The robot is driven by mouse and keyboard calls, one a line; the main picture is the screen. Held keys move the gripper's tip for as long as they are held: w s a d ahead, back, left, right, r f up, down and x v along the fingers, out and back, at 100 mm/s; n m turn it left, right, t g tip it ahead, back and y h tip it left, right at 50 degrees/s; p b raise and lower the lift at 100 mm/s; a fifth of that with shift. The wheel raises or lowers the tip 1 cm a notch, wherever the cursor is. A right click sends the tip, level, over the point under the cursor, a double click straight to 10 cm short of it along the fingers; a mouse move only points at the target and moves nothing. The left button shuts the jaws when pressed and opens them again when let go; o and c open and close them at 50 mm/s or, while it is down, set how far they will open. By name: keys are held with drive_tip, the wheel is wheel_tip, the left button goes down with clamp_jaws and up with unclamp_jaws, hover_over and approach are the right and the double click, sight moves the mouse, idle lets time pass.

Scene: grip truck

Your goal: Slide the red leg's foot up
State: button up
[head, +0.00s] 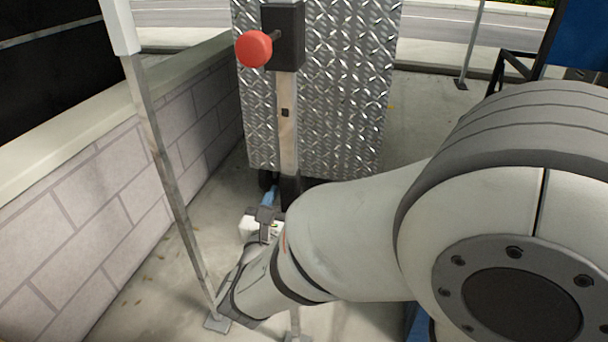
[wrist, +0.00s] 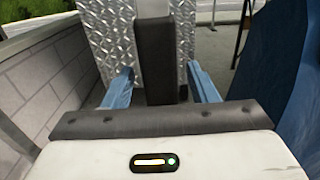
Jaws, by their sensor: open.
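The leg with the red knob (head: 254,49) stands upright against a diamond-plate panel in the head view. Its shaft (head: 287,135) is pale metal, coming out of a black housing (head: 284,36). The dark foot (head: 291,190) is at the shaft's lower end, partly hidden by my arm. In the wrist view the foot (wrist: 155,60) is a dark upright block between the two blue fingers. My gripper (wrist: 158,72) is open, with one finger on each side of the foot and a gap to each. In the head view my gripper (head: 276,193) is low by the foot, mostly hidden.
The diamond-plate panel (head: 345,110) is right behind the leg. A block wall (head: 110,190) runs along the left. A thin metal pole (head: 172,190) stands between the wall and my arm. Blue material (wrist: 275,80) is close on the right in the wrist view.

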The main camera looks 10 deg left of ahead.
drive_tip(key=shift+w, duration=0.85)
drive_tip(key=shift+c, duration=0.3)
clamp_jaws()
